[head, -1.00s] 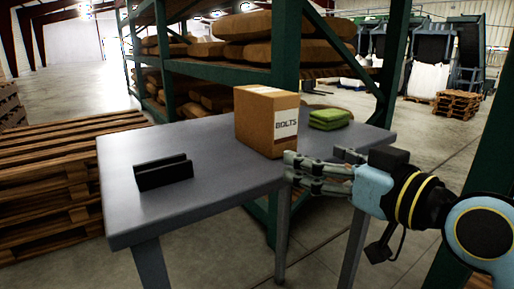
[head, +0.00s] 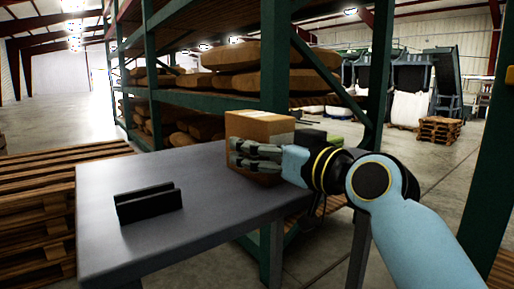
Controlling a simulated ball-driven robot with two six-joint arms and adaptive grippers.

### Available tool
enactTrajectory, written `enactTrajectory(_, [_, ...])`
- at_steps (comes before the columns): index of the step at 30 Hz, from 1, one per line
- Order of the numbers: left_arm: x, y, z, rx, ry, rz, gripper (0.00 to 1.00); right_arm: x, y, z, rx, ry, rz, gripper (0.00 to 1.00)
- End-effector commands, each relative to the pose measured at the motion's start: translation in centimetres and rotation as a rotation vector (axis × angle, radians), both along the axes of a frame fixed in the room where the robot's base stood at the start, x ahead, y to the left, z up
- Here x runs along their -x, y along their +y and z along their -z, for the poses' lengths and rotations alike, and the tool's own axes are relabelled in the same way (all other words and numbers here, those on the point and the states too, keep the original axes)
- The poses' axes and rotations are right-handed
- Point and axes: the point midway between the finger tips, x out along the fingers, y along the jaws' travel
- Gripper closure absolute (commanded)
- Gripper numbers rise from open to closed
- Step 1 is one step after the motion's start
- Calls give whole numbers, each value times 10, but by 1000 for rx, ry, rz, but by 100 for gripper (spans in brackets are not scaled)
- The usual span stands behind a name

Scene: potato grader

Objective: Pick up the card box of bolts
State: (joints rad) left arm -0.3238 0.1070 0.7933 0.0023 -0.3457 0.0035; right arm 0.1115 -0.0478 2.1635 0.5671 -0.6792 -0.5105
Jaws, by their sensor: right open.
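The card box of bolts (head: 262,125) is a brown carton standing upright near the far right edge of the grey table. My right gripper (head: 236,152) comes in from the right and lies across the front of the box in the head view, hiding its label and much of its near side. The fingers are open. I cannot tell whether they touch the box. My left gripper is not in view.
A black slotted holder (head: 149,205) stands on the left part of the grey table (head: 110,250). Folded green cloths (head: 334,140) lie right of the box, partly hidden. Wooden pallets (head: 35,215) stack at left. A green rack (head: 275,170) with brown sacks stands behind.

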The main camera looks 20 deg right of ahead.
Motion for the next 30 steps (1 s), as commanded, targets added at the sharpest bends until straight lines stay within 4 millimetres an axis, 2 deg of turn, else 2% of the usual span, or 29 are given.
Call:
enactTrajectory(5, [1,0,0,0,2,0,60,0,0,0,0,1,0,15])
enactTrajectory(6, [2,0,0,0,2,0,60,0,0,0,0,0,0,18])
enactTrajectory(21, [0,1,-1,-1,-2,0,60,0,0,0,0,1,0,83])
enactTrajectory(30, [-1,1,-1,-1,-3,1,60,0,0,-1,0,-1,0,85])
